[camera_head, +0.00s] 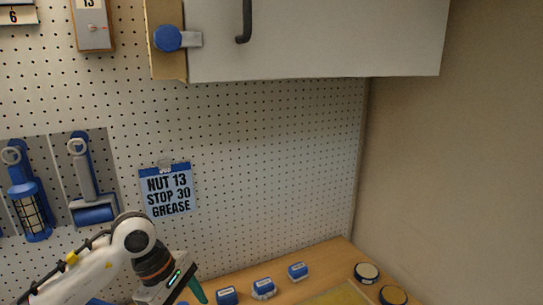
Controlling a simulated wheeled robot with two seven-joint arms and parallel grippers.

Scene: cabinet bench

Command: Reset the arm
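My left arm (125,245) comes in from the lower left, over the bench. My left gripper (185,296) is at the bottom edge of the head view, with one teal finger showing beside a blue object. The rest of the gripper is cut off by the frame, so I cannot tell whether it is open or shut. My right arm and gripper are not in view.
A grey wall cabinet (320,40) hangs above. Blue-topped blocks (264,287) and round tins (367,272) stand on the wooden bench (325,257), near a yellow-framed tray (340,296). A blue lamp (30,205) and a roller tool (92,212) hang on the pegboard, beside a sign (167,190).

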